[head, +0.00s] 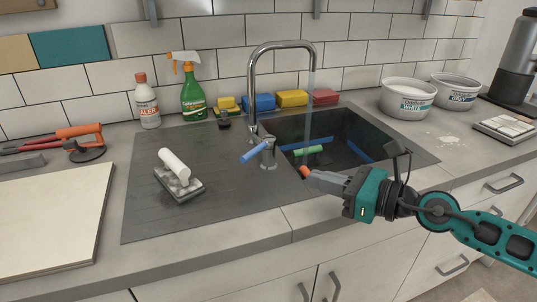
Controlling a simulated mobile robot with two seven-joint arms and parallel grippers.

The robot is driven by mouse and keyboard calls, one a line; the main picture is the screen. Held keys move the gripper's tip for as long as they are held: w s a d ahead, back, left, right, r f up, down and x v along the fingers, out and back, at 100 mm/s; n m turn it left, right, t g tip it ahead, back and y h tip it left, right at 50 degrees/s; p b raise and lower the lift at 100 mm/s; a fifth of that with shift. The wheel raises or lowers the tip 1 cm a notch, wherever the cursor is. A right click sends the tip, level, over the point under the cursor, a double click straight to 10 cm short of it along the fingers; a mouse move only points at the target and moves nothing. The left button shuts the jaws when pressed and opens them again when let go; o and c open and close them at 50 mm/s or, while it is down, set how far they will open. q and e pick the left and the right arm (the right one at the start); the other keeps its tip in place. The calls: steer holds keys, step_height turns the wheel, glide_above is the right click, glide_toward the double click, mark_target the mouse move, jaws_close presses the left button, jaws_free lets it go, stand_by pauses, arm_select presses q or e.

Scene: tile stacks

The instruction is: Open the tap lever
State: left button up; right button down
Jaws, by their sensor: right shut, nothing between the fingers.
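The tap (252,85) is a tall chrome gooseneck standing behind the sink's left edge. Its blue lever (254,152) points left and slightly down from the chrome body at the base. A thin pale stream like water (309,100) hangs below the spout into the dark sink (350,130). My right gripper (305,172) comes in from the right over the sink's front edge. Its orange-tipped fingers are shut and empty, pointing left, apart from the lever and to its right. My left gripper is not in view.
A green-handled item (308,150) lies in the sink. A grout float (178,178) sits on the drainboard. Spray bottle (192,95), white bottle (147,103) and several sponges (291,98) line the wall. White tubs (407,99) stand right. The drainboard's front is clear.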

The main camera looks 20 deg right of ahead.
steer(key=p, duration=0.4)
glide_toward(258, 149)
steer(key=w+a, duration=0.1)
steer(key=w+a+f, duration=0.1)
steer(key=a, duration=0.1)
steer(key=w+a+f, duration=0.1)
steer(key=shift+w+a, duration=0.1)
steer(key=shift+a, duration=0.2)
steer(key=shift+w+a, duration=0.3)
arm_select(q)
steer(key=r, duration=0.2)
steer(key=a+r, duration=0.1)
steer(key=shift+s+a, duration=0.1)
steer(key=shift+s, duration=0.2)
